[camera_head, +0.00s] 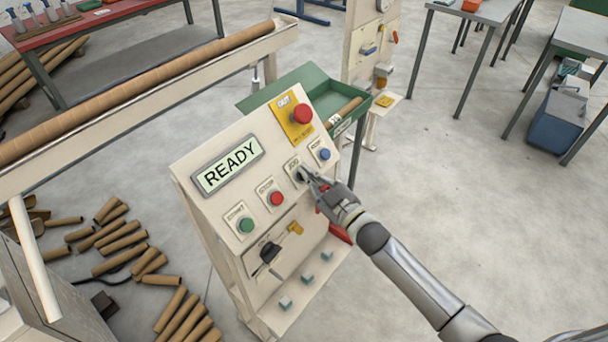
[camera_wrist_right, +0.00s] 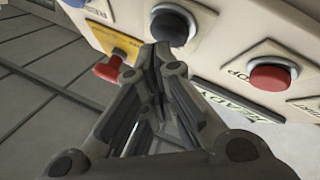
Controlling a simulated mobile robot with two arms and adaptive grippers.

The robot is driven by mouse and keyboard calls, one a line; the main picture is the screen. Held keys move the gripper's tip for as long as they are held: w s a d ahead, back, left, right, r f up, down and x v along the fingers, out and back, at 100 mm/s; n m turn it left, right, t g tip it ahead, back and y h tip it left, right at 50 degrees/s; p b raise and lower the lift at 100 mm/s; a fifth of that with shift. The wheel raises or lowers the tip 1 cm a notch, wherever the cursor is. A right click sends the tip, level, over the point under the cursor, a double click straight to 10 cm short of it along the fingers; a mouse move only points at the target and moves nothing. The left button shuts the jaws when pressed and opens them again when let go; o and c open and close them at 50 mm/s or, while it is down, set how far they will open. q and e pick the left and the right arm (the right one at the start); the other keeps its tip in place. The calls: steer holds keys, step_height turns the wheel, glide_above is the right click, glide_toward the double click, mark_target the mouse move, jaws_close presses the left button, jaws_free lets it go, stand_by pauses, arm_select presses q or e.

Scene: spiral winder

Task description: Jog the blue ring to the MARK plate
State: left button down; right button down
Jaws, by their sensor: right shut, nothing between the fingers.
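The control panel (camera_head: 222,215) stands tilted in front of me, with its display (camera_head: 228,165) reading READY. A dark button (camera_head: 301,173), labelled what looks like JOG, sits between the red stop button and a blue button; it also shows in the right wrist view (camera_wrist_right: 172,27). My right gripper (camera_head: 307,176) is shut and empty, its tips at the dark button; whether they touch or press it I cannot tell. A long brown tube (camera_head: 150,90) lies along the winder at upper left. I cannot make out a blue ring or a MARK plate. My left gripper is out of view.
The red emergency button (camera_head: 302,113) on its yellow plate, the red stop button (camera_head: 277,198), the green start button (camera_head: 246,225) and the blue button (camera_head: 324,154) are close by. Loose cardboard tubes (camera_head: 120,243) lie on the floor at left.

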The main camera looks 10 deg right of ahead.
steer(key=shift+w+a+f+b, duration=0.2)
steer(key=shift+f+b, duration=0.1)
steer(key=shift+b, duration=0.1)
stand_by(0.6)
stand_by(0.3)
steer(key=shift+s+d+r+p, duration=0.4)
steer(key=shift+s+r+p, duration=0.15)
steer(key=shift+p, duration=0.25)
steer(key=shift+w, duration=0.1)
steer(key=s+d+r+p, duration=0.1)
steer(key=p, duration=0.1)
steer(key=s+d+r+p, duration=0.1)
steer(key=s+r+p, duration=0.1)
steer(key=shift+d+r, duration=0.1)
steer(key=shift+d, duration=0.1)
stand_by(0.9)
